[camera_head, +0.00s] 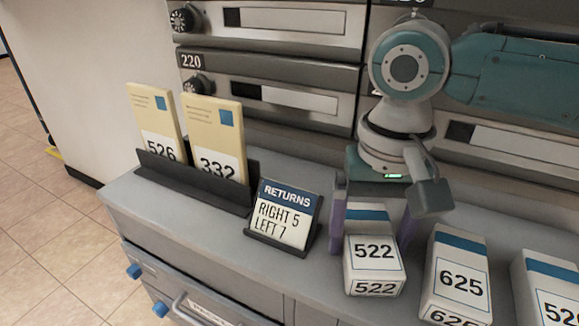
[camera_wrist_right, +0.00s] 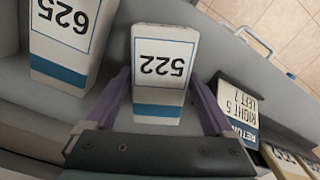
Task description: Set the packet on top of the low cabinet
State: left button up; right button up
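A white packet (camera_head: 374,255) with a blue band and the number 522 is on top of the low cabinet (camera_head: 215,238). It also shows upside down in the right wrist view (camera_wrist_right: 163,70). My right gripper (camera_head: 371,222) is over the packet's rear part, with one purple finger on each side. In the right wrist view the gripper (camera_wrist_right: 165,100) looks open, with a narrow gap between the packet and at least one finger. The packet's underside is hidden. My left gripper is not in view.
Packets 625 (camera_head: 457,280) and another (camera_head: 548,290) stand to the right. A RETURNS sign (camera_head: 284,214) reading "RIGHT 5 LEFT 7" stands to the left. A dark rack (camera_head: 195,180) holds envelopes 526 (camera_head: 158,125) and 332 (camera_head: 215,140). Mailboxes (camera_head: 270,85) rise behind.

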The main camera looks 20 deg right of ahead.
aim_at(370, 235)
jog(key=shift+o, duration=0.6)
jog(key=shift+r, duration=0.45)
notch_tip(370, 235, up, 11)
jog(key=p, duration=0.7)
jog(key=s+a+f+n+t+y, duration=0.2)
jog(key=s+a+f+n+y, duration=0.15)
jog(key=s+a+n, duration=0.45)
jog(key=s+d+t+h, duration=0.1)
jog(key=s+d+h, duration=0.2)
jog(key=s+d, duration=0.2)
jog(key=s, duration=0.3)
jog(key=shift+m+t, duration=0.3)
jog(key=shift+d+f, duration=0.1)
jog(key=shift+f, duration=0.1)
